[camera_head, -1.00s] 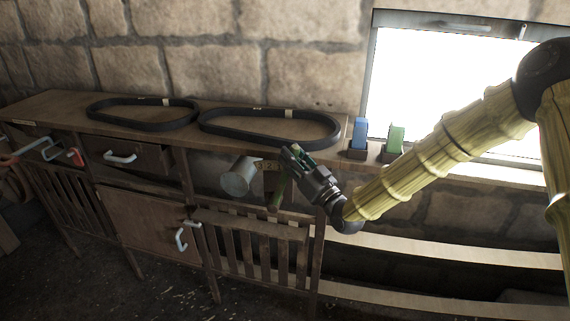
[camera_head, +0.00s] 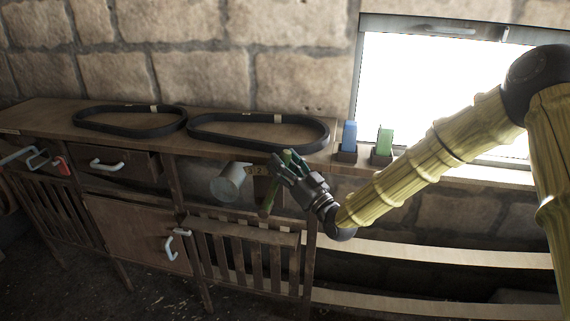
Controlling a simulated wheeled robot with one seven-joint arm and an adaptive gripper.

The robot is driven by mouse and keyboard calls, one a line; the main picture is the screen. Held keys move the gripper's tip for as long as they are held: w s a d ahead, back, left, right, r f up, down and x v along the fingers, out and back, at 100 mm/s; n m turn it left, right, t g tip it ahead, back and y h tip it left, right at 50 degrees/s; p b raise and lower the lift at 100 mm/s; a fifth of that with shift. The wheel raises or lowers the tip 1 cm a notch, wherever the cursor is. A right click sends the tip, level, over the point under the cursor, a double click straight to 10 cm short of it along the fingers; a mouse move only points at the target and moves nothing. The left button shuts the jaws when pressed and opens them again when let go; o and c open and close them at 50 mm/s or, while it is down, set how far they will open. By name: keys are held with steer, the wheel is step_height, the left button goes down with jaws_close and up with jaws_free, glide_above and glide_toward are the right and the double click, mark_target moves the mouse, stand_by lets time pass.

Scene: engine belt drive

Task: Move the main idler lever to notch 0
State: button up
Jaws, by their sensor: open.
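The idler lever (camera_head: 266,207) seems to be the green handle hanging below a small numbered plate (camera_head: 260,170) under the bench top. Its upper part is hard to make out beside my gripper. A pale grey cylinder (camera_head: 229,183) sits just left of the plate. My gripper (camera_head: 281,160) is open, to the right of the plate and above the lever's lower end. Its greenish fingers point up and left. I cannot tell whether they touch the lever. The notch marks are too small to read surely.
Two black belts, a left one (camera_head: 130,129) and a right one (camera_head: 258,143), lie on the bench top (camera_head: 40,112). A blue block (camera_head: 349,135) and a green block (camera_head: 385,140) stand in holders by the window. Drawers and a slatted front lie below.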

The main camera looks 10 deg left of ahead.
steer(key=v, duration=1.2)
steer(key=s+d+f+m+g+h, duration=0.2)
steer(key=s+d+f+h, duration=0.25)
steer(key=f, duration=0.65)
steer(key=s+d+f+m+g+h, duration=0.25)
steer(key=s+f, duration=0.25)
steer(key=f, duration=0.6)
steer(key=s+d+f+m+g+h, duration=0.1)
steer(key=s+d+f+h, duration=0.35)
steer(key=f, duration=0.65)
steer(key=s+d+f+m+g+h, duration=0.1)
steer(key=s+d+f+g+h, duration=0.1)
steer(key=s+d, duration=0.3)
steer(key=s+d+f+m+g+h, duration=0.1)
steer(key=s+d, duration=0.5)
steer(key=s, duration=0.7)
steer(key=s+d+f+m+g+h, duration=0.1)
steer(key=s+d+f+g+h, duration=0.2)
steer(key=s, duration=0.6)
step_height(320, 180, down, 4)
steer(key=shift+d+r+g, duration=0.15)
steer(key=shift+d+g, duration=0.9)
steer(key=shift+d, duration=0.1)
